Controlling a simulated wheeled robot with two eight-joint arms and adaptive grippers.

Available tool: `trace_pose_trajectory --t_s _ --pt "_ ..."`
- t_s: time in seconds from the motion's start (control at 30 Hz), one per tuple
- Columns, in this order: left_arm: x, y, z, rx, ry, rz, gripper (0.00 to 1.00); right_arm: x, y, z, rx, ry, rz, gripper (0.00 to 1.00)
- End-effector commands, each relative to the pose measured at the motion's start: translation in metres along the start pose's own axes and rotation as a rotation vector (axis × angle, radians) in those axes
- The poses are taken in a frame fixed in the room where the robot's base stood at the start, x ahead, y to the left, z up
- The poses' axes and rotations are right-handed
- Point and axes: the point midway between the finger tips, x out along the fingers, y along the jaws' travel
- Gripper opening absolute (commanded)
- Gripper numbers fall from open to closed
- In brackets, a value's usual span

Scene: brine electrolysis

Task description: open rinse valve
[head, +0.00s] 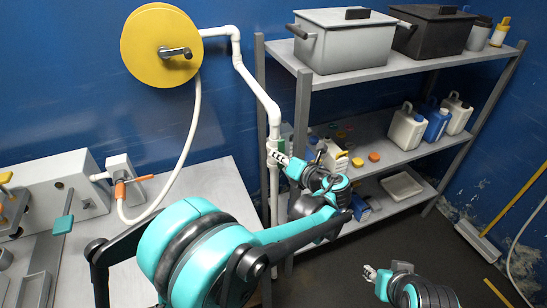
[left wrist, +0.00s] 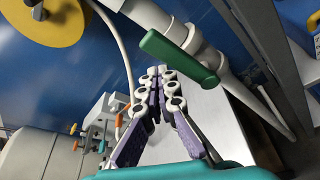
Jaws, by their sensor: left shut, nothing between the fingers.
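The rinse valve is a green lever handle (left wrist: 180,57) on a white pipe (left wrist: 207,56) in the left wrist view. In the head view the white pipe (head: 262,97) runs down the blue wall to the shelf post, and a bit of green handle (head: 287,131) shows there. My left gripper (left wrist: 158,72) is shut and empty. Its fingertips are close to the handle, just below it in the left wrist view; I cannot tell whether they touch. In the head view my left gripper (head: 278,157) covers part of the valve. My right gripper (head: 369,272) is low at the lower right, its fingers too small to read.
A metal shelf (head: 330,82) with bins and bottles stands right of the pipe. A yellow hose reel (head: 150,35) hangs on the wall, its white hose reaching the bench (head: 215,180). A broom (head: 477,240) leans at the right. The floor between is clear.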

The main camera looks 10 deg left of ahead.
Motion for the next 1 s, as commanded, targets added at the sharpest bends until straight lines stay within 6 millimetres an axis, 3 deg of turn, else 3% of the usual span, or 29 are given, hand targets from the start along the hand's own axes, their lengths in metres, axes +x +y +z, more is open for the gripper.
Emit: trace_pose_trajectory --t_s 1.0 --pt "0.0008 -0.0005 0.0051 0.0 -0.005 -0.003 0.0 -0.0014 0.0 -0.001 0.0 0.0 0.0 0.4"
